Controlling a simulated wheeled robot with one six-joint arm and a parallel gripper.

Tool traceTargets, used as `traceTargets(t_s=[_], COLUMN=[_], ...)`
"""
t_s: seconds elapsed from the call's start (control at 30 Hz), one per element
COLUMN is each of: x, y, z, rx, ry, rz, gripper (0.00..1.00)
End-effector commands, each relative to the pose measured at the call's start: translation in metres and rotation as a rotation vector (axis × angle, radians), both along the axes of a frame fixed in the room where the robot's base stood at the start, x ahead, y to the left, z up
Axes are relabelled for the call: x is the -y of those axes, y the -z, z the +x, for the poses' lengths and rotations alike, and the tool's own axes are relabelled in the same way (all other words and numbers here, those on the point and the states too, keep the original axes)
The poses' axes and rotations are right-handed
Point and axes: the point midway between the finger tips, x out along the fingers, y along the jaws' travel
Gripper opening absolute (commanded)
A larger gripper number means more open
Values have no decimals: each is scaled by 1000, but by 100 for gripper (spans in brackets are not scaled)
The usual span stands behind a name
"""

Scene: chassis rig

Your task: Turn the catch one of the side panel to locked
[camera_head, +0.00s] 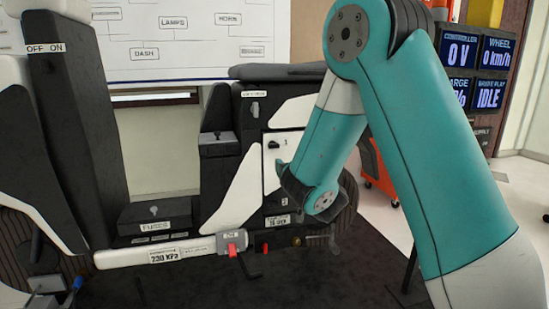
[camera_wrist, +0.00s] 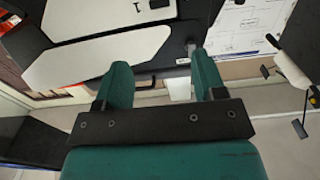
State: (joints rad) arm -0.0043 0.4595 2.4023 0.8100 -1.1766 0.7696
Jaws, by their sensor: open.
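The side panel (camera_head: 270,165) is a white plate on the dark chassis in the head view, partly hidden by my arm. A small dark catch (camera_head: 272,145) sits on it; I cannot read its number or whether it is locked. In the wrist view, a white plate (camera_wrist: 130,10) with a small dark mark lies at the top edge, and a small grey fitting (camera_wrist: 191,47) shows just beyond the right fingertip. My gripper (camera_wrist: 163,76) is open and empty, its two green fingers apart. In the head view its fingertips are hidden, and its dark wrist end is near the panel.
A fuse box (camera_head: 155,215) and a white pressure-labelled bar (camera_head: 160,252) with a red clip (camera_head: 232,250) lie left of my arm. Display screens (camera_head: 475,65) and an orange cart (camera_head: 377,170) stand behind on the right. Open floor (camera_head: 520,180) shows at far right.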

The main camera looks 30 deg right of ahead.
Motion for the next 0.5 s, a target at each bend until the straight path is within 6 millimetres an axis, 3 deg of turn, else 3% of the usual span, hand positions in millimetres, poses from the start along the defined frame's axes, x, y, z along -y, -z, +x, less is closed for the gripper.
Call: traceTargets(t_s=[0.5], x=[26], y=[-10], z=[83], rx=[0], ry=[4], rz=[2], gripper=[64])
